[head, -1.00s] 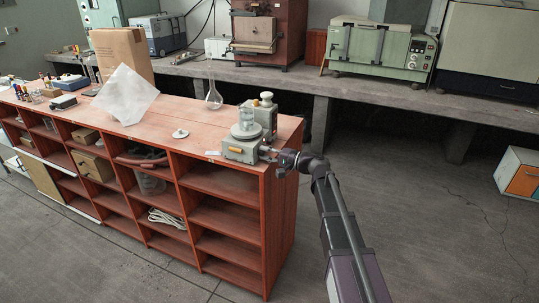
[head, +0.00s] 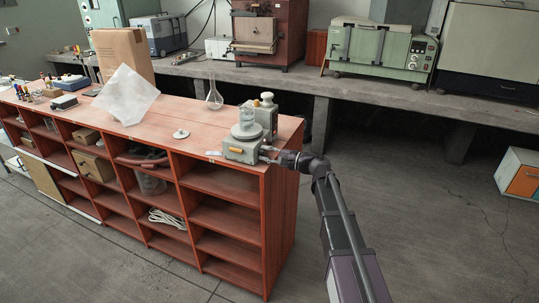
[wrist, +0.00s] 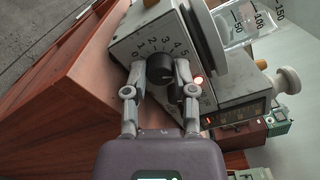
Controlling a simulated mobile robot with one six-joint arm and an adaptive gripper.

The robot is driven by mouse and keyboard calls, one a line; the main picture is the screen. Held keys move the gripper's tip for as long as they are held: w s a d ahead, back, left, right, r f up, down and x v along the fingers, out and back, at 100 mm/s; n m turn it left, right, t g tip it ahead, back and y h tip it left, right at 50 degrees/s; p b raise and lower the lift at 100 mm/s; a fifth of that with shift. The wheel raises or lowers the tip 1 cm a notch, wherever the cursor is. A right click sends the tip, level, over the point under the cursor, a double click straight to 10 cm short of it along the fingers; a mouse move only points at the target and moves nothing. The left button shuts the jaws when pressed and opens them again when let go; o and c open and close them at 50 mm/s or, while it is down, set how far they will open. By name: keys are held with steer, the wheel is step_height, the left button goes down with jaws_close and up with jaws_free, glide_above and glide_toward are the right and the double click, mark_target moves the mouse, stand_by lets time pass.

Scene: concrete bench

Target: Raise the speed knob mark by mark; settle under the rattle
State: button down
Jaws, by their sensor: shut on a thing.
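The grey stirrer (head: 243,150) stands at the near right end of the red-brown shelf top. A glass beaker (head: 247,117) stands on its round plate; graduations show on the beaker (wrist: 238,25) in the wrist view. The black speed knob (wrist: 160,67) sits on the front panel inside a dial numbered 0 to 5. I cannot tell surely which number its pointer faces. My gripper (wrist: 160,80) is shut on the knob, one finger on each side. In the head view my gripper (head: 277,157) reaches the stirrer from the right.
A round-bottomed glass flask (head: 214,98), a small white lid-like piece (head: 181,133) and a translucent sheet (head: 126,95) are on the shelf top. A cardboard box (head: 123,53) stands farther left. Open floor (head: 410,220) lies to the right.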

steer(key=shift+s+a+f, duration=0.1)
steer(key=shift+s, duration=0.15)
steer(key=shift+c, duration=2.4)
jaws_free()
steer(key=shift+o, duration=0.2)
steer(key=shift+w, duration=0.1)
steer(key=v, duration=1.2)
